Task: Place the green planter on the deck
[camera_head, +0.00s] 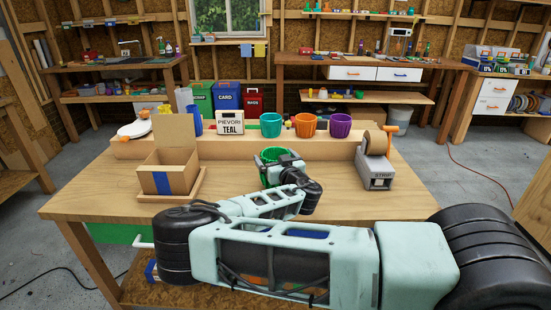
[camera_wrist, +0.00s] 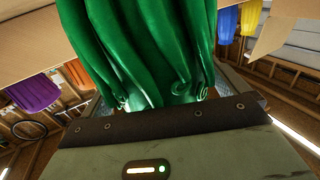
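The green planter (camera_head: 272,154) is at the end of my arm in the head view, in front of the raised wooden ledge at the back of the workbench. That ledge looks like the deck (camera_head: 325,151). My gripper (camera_head: 284,160) covers the planter's lower part there. In the wrist view the green planter (camera_wrist: 140,45) fills the middle, between the finger edges of my gripper (camera_wrist: 160,98), which looks closed on it. Whether its base touches the bench is hidden. A teal planter (camera_head: 271,125), an orange planter (camera_head: 305,125) and a purple planter (camera_head: 340,125) stand in a row on the ledge.
An open cardboard box (camera_head: 170,172) with a blue stripe stands on the bench at left. A grey strip machine (camera_head: 376,172) stands at right. A white "PIEVORI TEAL" box (camera_head: 230,123) and a blue container (camera_head: 195,120) are left of the teal planter. Bare benchtop lies between.

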